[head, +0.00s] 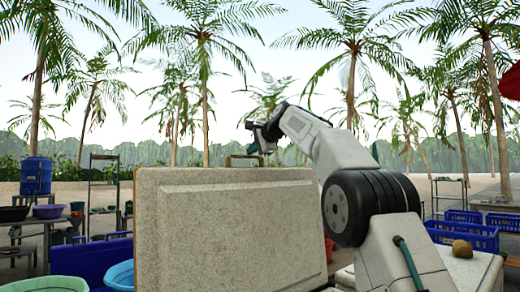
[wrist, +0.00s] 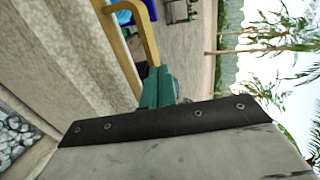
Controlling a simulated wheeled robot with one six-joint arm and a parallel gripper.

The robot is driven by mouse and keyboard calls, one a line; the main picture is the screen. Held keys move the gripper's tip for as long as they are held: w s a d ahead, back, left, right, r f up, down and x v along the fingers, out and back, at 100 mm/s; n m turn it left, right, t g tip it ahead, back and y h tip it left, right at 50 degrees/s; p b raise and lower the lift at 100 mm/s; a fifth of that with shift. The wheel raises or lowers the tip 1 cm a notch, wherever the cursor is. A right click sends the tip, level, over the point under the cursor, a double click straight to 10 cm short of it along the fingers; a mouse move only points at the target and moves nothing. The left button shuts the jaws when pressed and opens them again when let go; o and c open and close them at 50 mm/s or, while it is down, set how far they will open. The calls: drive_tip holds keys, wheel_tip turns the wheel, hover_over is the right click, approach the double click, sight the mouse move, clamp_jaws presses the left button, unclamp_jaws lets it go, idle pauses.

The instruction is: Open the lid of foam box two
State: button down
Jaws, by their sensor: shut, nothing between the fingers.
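A large speckled pale foam lid (head: 235,225) stands upright in front of me, with a tan handle (head: 245,160) on its top edge. The lid fills the left of the wrist view, where the handle (wrist: 146,32) also shows. No number is readable on it. My gripper (head: 264,147) is at the top edge of the lid, just right of the handle. Its teal fingers (wrist: 156,88) are shut and empty, close beside the handle; I cannot tell whether they touch it. Grey lumpy contents (wrist: 14,138) show past the lid's lower edge. The box body is mostly hidden.
Blue crates (head: 463,234) and a pale box with a round brown item (head: 462,249) stand at the right. A blue tub (head: 85,262) and light-blue basins (head: 120,275) are at the left. A blue barrel (head: 36,176) stands behind.

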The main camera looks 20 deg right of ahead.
drive_tip(key=shift+w+a+f, duration=0.1)
drive_tip(key=shift+w+a, duration=0.1)
drive_tip(key=shift+w, duration=0.25)
drive_tip(key=s+d+r, duration=0.2)
drive_tip(key=s+r, duration=0.7)
drive_tip(key=shift+s+d+r, duration=0.35)
drive_tip(key=shift+s, duration=0.05)
